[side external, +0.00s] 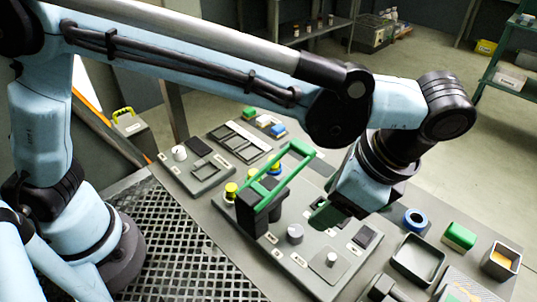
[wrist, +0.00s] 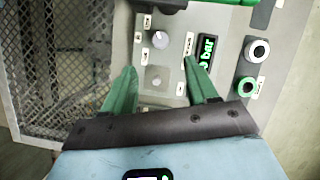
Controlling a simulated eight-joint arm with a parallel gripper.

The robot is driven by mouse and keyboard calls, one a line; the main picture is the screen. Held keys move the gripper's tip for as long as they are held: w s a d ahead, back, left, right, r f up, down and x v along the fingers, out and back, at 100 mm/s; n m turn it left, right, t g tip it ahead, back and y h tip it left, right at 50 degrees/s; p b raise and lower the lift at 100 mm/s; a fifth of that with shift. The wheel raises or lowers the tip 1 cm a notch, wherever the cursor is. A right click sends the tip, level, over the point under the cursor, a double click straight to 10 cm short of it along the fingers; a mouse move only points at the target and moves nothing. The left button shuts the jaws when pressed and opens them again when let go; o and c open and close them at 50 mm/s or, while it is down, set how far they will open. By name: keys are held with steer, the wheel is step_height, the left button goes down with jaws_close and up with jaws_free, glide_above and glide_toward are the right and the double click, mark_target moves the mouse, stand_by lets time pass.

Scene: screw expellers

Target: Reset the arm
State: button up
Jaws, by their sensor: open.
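My gripper (wrist: 160,85) is open and empty in the wrist view, its two green fingers spread apart above the control panel. In the side external view my gripper (side external: 328,212) points down over the panel, and its fingertips are partly hidden by the wrist. The grey panel (side external: 300,262) carries a green lever handle (side external: 285,180) on a dark block, just left of my gripper. A grey knob (side external: 295,233) stands on the panel below it.
A perforated metal grate (side external: 180,250) lies left of the panel. A blue ring (side external: 415,220), a green block (side external: 459,236) and an open grey tray (side external: 418,259) sit to the right. Another panel with a white knob (side external: 179,152) is behind. Shelves stand in the background.

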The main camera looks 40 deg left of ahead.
steer(key=a+n+t+h, duration=0.4)
steer(key=a+n+t, duration=0.4)
steer(key=a, duration=1.9)
steer(key=n, duration=0.6)
